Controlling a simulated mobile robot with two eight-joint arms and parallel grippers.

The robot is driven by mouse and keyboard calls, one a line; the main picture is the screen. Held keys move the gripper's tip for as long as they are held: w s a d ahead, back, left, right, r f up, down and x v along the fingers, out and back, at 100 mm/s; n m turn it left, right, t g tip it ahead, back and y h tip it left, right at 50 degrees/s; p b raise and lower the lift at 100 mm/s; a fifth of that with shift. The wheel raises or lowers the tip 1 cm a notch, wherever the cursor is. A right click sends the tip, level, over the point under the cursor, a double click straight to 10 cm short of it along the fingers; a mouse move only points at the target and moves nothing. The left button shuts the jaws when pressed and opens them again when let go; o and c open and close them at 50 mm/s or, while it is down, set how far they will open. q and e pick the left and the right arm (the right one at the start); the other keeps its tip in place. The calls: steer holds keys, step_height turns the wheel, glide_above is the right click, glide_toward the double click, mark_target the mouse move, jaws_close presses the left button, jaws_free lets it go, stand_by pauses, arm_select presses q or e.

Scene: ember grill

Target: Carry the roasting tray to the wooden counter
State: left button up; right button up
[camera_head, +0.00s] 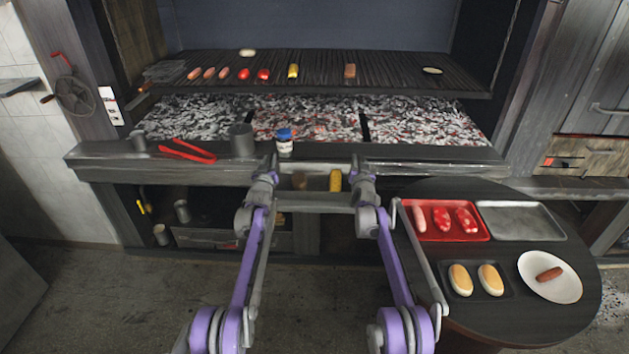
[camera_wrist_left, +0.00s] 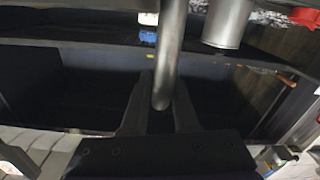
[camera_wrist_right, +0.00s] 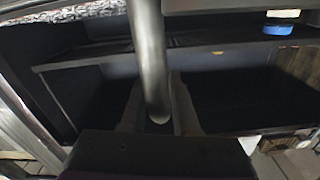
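The roasting tray (camera_head: 318,209) is a grey metal tray between my two grippers, in front of the grill ledge. A brown item (camera_head: 300,181) and a yellow corn cob (camera_head: 335,181) show within its outline. My left gripper (camera_head: 268,168) is at its left end and my right gripper (camera_head: 360,168) at its right end. In the left wrist view a metal handle bar (camera_wrist_left: 167,60) sits between the fingers; the right wrist view shows a matching bar (camera_wrist_right: 149,60). Both grippers look shut on these bars. A dark wooden counter with a rounded end (camera_head: 430,275) stands at the right.
The counter holds a red tray (camera_head: 446,239), an empty metal tray (camera_head: 521,235), a bun tray (camera_head: 478,296) and a white plate (camera_head: 535,292). The grill ledge (camera_head: 400,160) bears red tongs (camera_head: 187,151), a metal cup (camera_head: 242,141) and a blue-lidded jar (camera_head: 284,143).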

arm_select(q)
jaws_close()
arm_select(e)
jaws_close()
steer(key=shift+r, duration=0.1)
stand_by(0.7)
